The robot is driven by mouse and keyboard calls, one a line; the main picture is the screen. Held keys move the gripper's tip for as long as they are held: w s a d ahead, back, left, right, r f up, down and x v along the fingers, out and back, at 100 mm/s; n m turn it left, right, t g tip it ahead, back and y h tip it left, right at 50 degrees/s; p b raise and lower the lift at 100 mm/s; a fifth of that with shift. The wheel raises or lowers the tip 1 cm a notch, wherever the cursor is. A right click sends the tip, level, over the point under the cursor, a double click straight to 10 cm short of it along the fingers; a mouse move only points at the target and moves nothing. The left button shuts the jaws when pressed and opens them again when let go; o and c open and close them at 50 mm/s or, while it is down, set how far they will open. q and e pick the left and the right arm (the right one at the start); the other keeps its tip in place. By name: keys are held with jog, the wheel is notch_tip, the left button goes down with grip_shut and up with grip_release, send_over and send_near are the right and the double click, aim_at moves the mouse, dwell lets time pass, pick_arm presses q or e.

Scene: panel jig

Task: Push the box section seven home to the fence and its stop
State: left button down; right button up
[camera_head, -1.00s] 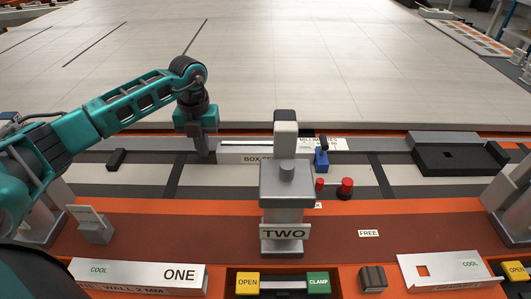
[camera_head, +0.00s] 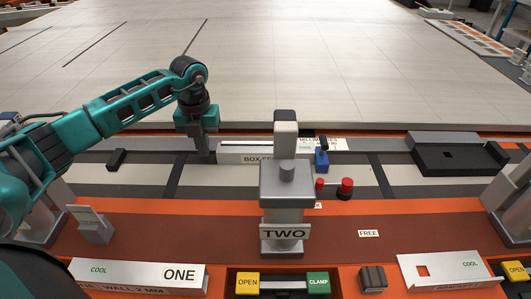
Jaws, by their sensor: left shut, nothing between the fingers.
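The box section (camera_head: 240,153) is a pale grey bar lying lengthwise at the back of the jig, with a partly readable "BOX SE..." label on its front face. Its right part is hidden behind the grey post marked TWO. My left gripper (camera_head: 203,151) points down at the bar's left end, shut and empty. Its fingers are beside that end; I cannot tell whether they touch it. A grey rail (camera_head: 160,144) runs behind the bar, perhaps the fence. A blue block (camera_head: 321,160) stands to the right of the post; I cannot tell whether it is the stop. My right gripper is not in view.
The post marked TWO (camera_head: 286,190) stands in front of the bar. Red knobs (camera_head: 345,188) sit right of it. A black fixture (camera_head: 460,158) is at the right. Panels marked ONE (camera_head: 150,275) and COOL (camera_head: 447,268) lie in front. A black block (camera_head: 116,159) is at left.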

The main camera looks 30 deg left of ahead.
pick_arm(q)
jog(key=shift+w+d, duration=0.2)
jog(key=shift+d, duration=0.2)
jog(key=shift+w+d, duration=0.4)
jog(key=shift+d, duration=0.35)
jog(key=shift+a, duration=0.1)
dwell(0.4)
jog(key=shift+s+a, duration=0.5)
jog(key=shift+a, duration=0.3)
